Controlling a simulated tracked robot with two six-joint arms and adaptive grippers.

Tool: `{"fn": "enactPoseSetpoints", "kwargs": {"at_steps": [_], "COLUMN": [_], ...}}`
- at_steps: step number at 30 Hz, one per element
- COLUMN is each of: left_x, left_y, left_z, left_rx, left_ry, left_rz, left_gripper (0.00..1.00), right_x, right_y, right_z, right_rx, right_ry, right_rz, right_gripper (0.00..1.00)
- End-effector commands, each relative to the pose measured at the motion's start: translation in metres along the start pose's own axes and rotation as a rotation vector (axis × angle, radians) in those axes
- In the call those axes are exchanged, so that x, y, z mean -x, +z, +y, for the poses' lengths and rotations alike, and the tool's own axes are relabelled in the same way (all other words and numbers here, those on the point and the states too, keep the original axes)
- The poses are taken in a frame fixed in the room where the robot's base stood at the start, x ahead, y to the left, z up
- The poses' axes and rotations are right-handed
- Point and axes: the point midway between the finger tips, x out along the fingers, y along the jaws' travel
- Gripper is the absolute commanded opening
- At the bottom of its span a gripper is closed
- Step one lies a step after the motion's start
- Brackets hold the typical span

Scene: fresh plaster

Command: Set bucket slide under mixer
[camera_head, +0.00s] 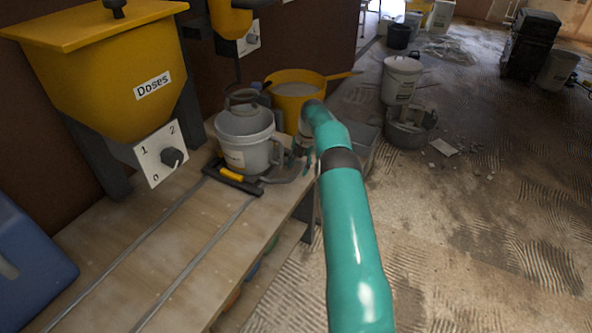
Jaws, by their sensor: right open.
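A light grey bucket (247,154) stands upright on the bench, at the far end of two metal rails. A dark slide bar with a yellow grip (233,178) lies at its near side. The yellow mixer (231,18) hangs above and behind the bucket. Its dark shaft comes down towards the bucket's mouth; how far it reaches inside is unclear. My teal right arm comes in from below, and my right gripper (286,168) is open close to the right of the bucket. Its fingers are small and partly hidden, so contact is unclear. My left gripper is out of view.
A yellow hopper marked "Doses" (103,84) with a dial (171,158) stands over the rails. A yellow tub (294,88) is behind the bucket. A blue container (30,265) is at lower left. The rails' near stretch is clear. Buckets and rubble lie on the floor.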

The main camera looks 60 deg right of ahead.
Motion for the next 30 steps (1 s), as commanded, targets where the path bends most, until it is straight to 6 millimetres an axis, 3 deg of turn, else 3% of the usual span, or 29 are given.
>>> {"fn": "enactPoseSetpoints", "kwargs": {"at_steps": [15, 21, 30], "left_x": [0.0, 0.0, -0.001], "left_y": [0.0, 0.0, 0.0], "left_z": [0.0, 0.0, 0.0], "left_rx": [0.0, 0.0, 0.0], "left_ry": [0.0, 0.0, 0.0], "left_rz": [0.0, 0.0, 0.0], "left_gripper": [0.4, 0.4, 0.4], "right_x": [0.093, 0.106, 0.106], "right_y": [-0.001, -0.001, -0.002], "right_z": [0.002, 0.002, 0.002], "right_rx": [0.002, 0.003, 0.003], "right_ry": [0.003, 0.002, 0.001], "right_rz": [-0.002, 0.0, 0.0], "right_gripper": [0.43, 0.43, 0.43]}}
